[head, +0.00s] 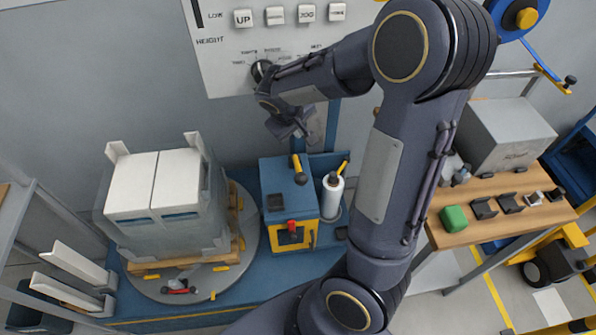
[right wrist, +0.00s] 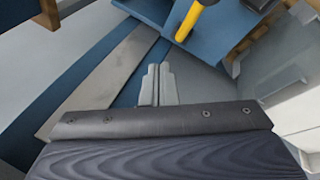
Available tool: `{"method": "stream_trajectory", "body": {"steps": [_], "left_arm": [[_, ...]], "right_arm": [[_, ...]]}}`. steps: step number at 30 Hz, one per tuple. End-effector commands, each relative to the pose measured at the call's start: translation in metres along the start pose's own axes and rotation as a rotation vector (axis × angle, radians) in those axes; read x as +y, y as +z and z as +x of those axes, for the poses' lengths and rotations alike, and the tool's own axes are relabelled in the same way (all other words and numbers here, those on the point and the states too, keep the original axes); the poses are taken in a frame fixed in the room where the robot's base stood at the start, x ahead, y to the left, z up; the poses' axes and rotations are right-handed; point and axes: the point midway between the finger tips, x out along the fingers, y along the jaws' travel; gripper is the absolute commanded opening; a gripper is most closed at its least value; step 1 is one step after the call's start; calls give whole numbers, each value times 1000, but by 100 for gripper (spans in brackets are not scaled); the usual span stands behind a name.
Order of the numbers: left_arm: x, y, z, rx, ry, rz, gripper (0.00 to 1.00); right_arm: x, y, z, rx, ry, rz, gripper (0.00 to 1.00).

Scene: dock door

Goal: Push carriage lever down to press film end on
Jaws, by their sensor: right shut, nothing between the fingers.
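The wrapper's blue and yellow carriage (head: 276,185) stands right of the pallet load. A second yellow lever (head: 343,167) shows by the white film roll (head: 332,197). My right gripper (head: 288,130) is above and behind the carriage, near the wall panel, apart from both levers. In the right wrist view its fingers (right wrist: 158,84) are together and empty; a yellow lever (right wrist: 192,18) is beyond them at the top. I cannot make out the film end. My left gripper is not in view.
A wrapped load (head: 154,225) sits on a pallet on the round turntable (head: 247,275). A wall panel with buttons (head: 225,70) is behind my gripper. A wooden bench (head: 505,222) with a green block stands right. My right arm hides part of the middle.

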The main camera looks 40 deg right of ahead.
Motion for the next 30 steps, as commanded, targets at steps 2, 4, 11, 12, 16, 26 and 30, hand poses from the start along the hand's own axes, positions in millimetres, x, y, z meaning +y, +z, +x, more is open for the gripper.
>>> {"method": "stream_trajectory", "body": {"steps": [2, 4, 11, 12, 16, 26, 30], "left_arm": [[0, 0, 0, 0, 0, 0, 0], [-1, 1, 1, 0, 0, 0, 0], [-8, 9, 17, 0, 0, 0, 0], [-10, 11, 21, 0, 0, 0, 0], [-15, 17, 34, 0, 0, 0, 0], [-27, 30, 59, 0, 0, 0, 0], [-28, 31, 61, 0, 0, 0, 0]], "right_arm": [[0, -1, 0, 4, 0, -2, 0], [-1, -1, 1, 4, -1, -2, 0], [-12, 10, 18, 3, -1, -2, 0], [-16, 14, 23, 3, -1, -3, 0], [-26, 24, 37, 2, -2, -2, 0], [-43, 41, 60, 3, -2, -1, 0], [-45, 44, 61, 2, -1, 0, 0]]}}
